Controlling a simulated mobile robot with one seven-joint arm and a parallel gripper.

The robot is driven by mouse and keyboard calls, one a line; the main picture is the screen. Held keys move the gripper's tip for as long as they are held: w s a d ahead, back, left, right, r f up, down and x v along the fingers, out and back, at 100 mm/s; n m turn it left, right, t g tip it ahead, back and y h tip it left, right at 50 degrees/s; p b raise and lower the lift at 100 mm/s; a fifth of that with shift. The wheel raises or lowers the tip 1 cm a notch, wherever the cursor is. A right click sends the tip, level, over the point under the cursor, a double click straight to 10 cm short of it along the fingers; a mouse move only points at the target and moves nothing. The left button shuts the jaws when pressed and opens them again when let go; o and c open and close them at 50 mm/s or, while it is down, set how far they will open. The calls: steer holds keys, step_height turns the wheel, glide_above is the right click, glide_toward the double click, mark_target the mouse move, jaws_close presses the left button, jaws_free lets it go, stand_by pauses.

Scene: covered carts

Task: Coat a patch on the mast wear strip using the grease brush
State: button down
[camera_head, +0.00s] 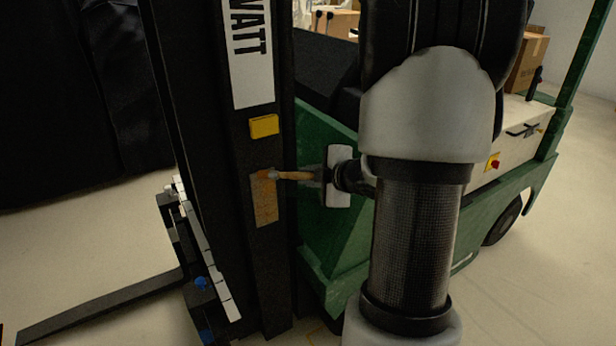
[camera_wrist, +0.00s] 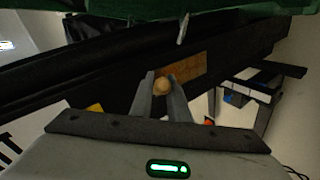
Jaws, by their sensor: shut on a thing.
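The mast wear strip (camera_head: 266,205) is an orange-brown rectangle on the dark mast upright, below a yellow block (camera_head: 264,126). It also shows in the wrist view (camera_wrist: 187,68), beyond my fingers. My gripper (camera_head: 318,175) is to the right of the mast, shut on the grease brush (camera_head: 295,176). The brush's wooden handle points left, and its head is at the upper part of the strip. I cannot tell whether it touches. In the wrist view the round end of the brush (camera_wrist: 161,85) shows between my two fingers (camera_wrist: 161,103); its bristles are hidden.
The black mast upright (camera_head: 220,170) carries a white lettered label (camera_head: 250,50). A fork (camera_head: 100,305) reaches out at lower left. The green truck body (camera_head: 335,240) stands close behind my gripper. A cardboard box (camera_head: 527,62) is at upper right.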

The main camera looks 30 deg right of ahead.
steer(key=s, duration=0.9)
steer(key=shift+d, duration=0.2)
stand_by(0.3)
stand_by(0.6)
step_height(320, 180, down, 19)
steer(key=w+d+b, duration=0.2)
steer(key=b, duration=1.1)
steer(key=shift+w+a, duration=0.15)
steer(key=shift+w, duration=2.6)
steer(key=shift+w+b, duration=0.3)
steer(key=shift+w, duration=0.45)
